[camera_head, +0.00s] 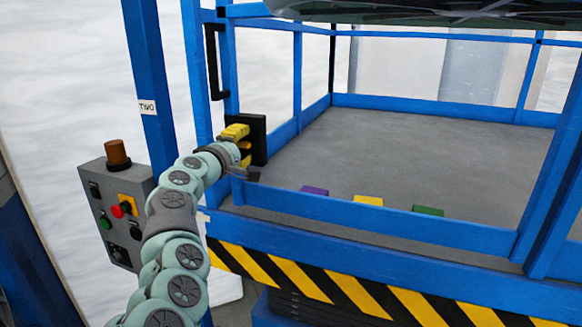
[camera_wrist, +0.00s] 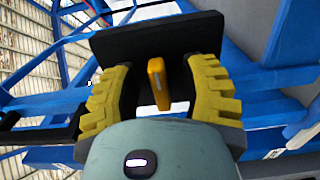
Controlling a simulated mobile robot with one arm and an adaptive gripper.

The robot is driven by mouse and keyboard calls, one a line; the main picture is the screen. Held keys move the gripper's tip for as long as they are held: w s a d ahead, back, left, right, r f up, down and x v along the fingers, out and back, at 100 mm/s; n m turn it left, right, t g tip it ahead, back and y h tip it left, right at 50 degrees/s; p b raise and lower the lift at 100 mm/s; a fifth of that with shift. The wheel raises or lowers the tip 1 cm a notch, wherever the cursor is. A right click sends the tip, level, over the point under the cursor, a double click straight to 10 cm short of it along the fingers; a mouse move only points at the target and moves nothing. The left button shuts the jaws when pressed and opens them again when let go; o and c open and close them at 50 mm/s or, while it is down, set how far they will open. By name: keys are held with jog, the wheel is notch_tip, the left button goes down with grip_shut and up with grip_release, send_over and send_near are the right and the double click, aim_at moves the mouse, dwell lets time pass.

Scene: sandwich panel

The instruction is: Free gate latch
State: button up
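The gate latch is a black plate (camera_head: 259,139) with a small orange-yellow handle on the blue gate frame. In the wrist view the latch handle (camera_wrist: 158,84) stands out from the black plate (camera_wrist: 160,36). My gripper (camera_head: 241,147) is at the latch, with its yellow ridged fingers spread. In the wrist view my gripper (camera_wrist: 161,78) has one finger on each side of the handle, with a visible gap on both sides. In the head view the handle is mostly hidden by my fingers and wrist.
A grey control box (camera_head: 115,212) with buttons and an orange-brown beacon stands left of my arm. A blue post (camera_head: 153,90) labelled TWO rises behind it. Blue rails enclose the grey platform floor (camera_head: 420,150). Purple, yellow and green blocks show behind the front rail (camera_head: 370,226).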

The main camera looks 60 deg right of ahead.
jog(key=shift+a, duration=0.1)
jog(key=shift+a+r, duration=0.1)
jog(key=shift+a, duration=0.25)
jog(key=v, duration=1.1)
jog(key=shift+s, duration=0.25)
dwell(0.5)
